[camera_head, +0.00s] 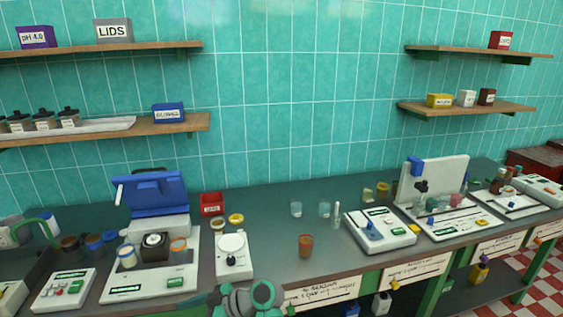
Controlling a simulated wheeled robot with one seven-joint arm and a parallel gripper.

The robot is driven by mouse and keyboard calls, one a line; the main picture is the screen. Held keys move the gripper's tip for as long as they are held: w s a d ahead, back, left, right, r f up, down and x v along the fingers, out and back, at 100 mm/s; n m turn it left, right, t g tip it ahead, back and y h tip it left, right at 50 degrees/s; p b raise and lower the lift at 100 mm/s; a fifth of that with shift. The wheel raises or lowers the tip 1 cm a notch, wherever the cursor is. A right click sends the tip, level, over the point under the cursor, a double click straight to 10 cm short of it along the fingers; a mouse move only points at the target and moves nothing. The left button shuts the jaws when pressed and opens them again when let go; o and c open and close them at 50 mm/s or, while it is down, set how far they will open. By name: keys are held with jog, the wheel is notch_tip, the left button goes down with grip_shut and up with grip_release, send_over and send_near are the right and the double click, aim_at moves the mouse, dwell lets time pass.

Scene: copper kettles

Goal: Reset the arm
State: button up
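Part of my own arm (243,299), grey with teal rings, shows at the bottom edge, a little left of the middle. It appears in front of the bench's front edge. No gripper fingers can be made out, so I cannot see whether my gripper is open or holds anything.
The dark bench top (275,262) runs along a teal tiled wall. A blue-lidded device (155,197), a white round-topped device (233,256), an orange-brown cup (305,245) and a white instrument (380,232) stand on it. Shelves (165,123) hang above. Clear bench surrounds the cup.

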jog(key=s+d+f+m+t+h, duration=0.1)
jog(key=s+f+m+t, duration=0.15)
jog(key=f, duration=0.35)
jog(key=s+d+f+m+t+h, duration=0.1)
jog(key=d+f+m+t, duration=0.15)
jog(key=f, duration=0.25)
jog(key=s+d+f+m+t, duration=0.1)
jog(key=s+f+m+t, duration=0.1)
jog(key=f+m, duration=0.3)
jog(key=s+d+f+m+t+h, duration=0.4)
jog(key=s+d+f+m+h, duration=0.15)
jog(key=s+d+f, duration=0.4)
jog(key=s+d+r+m+t+h, duration=0.1)
jog(key=s+d+r+h, duration=0.1)
jog(key=s+d, duration=0.35)
jog(key=s+d+r+m+t+h, duration=0.1)
jog(key=s+d+r+h, duration=0.15)
jog(key=s, duration=0.55)
jog(key=s+d+r+t, duration=0.1)
jog(key=s+d+r, duration=0.1)
jog(key=s+r, duration=0.3)
jog(key=s+d+r+t+h, duration=0.1)
jog(key=s+d+r, duration=0.1)
jog(key=s+r, duration=0.4)
jog(key=shift+d+r+t+h, duration=0.3)
jog(key=shift+d+r+t, duration=0.1)
jog(key=shift+r, duration=1.3)
